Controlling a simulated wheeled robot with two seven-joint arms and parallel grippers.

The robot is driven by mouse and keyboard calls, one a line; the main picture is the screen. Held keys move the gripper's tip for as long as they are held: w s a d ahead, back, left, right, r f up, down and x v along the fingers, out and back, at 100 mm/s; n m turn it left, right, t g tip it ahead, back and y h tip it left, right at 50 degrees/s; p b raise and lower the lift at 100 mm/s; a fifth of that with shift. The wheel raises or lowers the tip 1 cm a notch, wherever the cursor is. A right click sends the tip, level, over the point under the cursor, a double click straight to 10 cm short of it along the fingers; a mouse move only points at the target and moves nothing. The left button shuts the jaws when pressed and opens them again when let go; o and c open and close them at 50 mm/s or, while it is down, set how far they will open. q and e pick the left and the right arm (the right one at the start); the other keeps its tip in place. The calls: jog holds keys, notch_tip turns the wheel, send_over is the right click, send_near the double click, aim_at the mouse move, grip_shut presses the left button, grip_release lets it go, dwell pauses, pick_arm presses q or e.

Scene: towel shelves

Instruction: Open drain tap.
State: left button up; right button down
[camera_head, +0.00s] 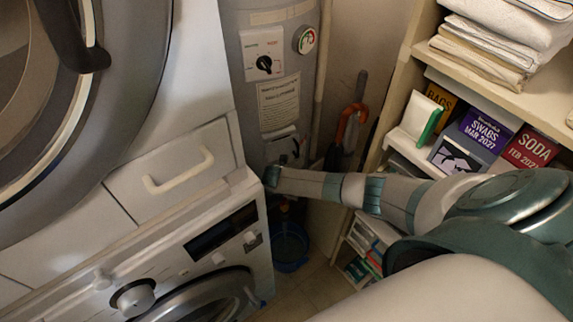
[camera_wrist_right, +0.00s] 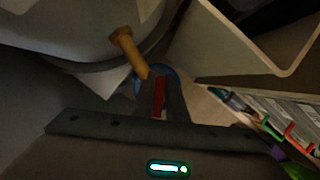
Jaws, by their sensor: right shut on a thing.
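The drain tap (camera_wrist_right: 130,50) shows in the right wrist view as a brass-coloured spout below the grey tank. Its red handle (camera_wrist_right: 159,97) lies between the fingers of my right gripper (camera_wrist_right: 157,92), which is shut on it. In the head view my right arm reaches in from the right to the lower part of the grey tank (camera_head: 232,22). The fingertips and the tap are mostly hidden there by my wrist. A blue bucket (camera_head: 290,252) stands on the floor below; its rim also shows in the wrist view (camera_wrist_right: 172,74). My left gripper is not in view.
A washing machine (camera_head: 230,238) and a dryer above it stand close on the left. Shelves (camera_head: 398,70) with towels and boxes stand on the right. An orange-handled tool (camera_head: 352,115) leans in the back corner. The gap between them is narrow.

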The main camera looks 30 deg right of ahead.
aim_at(281, 205)
jog(key=c, duration=1.8)
grip_release()
jog(key=shift+o, duration=0.2)
jog(key=v, duration=1.2)
